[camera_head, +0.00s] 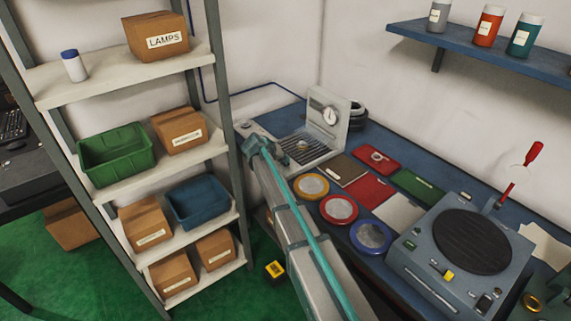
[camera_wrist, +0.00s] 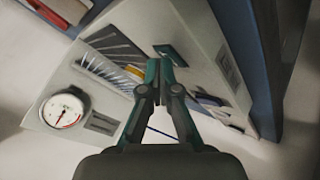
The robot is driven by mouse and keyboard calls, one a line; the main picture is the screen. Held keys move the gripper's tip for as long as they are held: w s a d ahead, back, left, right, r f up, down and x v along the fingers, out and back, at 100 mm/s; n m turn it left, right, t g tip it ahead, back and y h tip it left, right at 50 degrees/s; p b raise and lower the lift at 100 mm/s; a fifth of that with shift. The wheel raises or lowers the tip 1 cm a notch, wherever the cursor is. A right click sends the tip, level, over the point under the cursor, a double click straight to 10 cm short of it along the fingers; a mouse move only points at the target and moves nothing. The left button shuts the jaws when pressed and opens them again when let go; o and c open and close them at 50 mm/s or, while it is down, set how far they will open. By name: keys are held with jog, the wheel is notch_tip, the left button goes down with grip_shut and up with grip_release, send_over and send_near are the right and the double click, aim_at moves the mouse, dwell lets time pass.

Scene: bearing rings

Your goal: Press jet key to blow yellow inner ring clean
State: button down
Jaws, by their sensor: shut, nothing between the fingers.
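The pale grey air-jet unit (camera_head: 341,128) stands at the back left of the bench, with a round gauge and a slatted grate (camera_head: 322,152). A small round metallic piece (camera_head: 303,145) is on the grate; I cannot tell whether it is the yellow inner ring. In the wrist view the unit's grate (camera_wrist: 112,45) and gauge (camera_wrist: 62,111) show. My gripper (camera_wrist: 160,62) is shut and empty over the unit's face. Its tips are at a dark square pad (camera_wrist: 172,50), perhaps the jet key; contact is unclear. My gripper also shows in the head view (camera_head: 258,143), left of the grate.
Yellow-rimmed (camera_head: 311,186), red-rimmed (camera_head: 339,209) and blue-rimmed (camera_head: 371,236) round dishes lie along the bench front. A grey machine with a dark turntable (camera_head: 472,242) stands at right. A shelf rack (camera_head: 225,105) with boxes and bins rises close left of my arm.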

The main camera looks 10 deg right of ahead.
aim_at(284, 164)
jog(key=shift+r, duration=0.75)
jog(key=shift+r, duration=0.1)
jog(key=shift+r+p, duration=0.7)
jog(key=shift+r, duration=1.7)
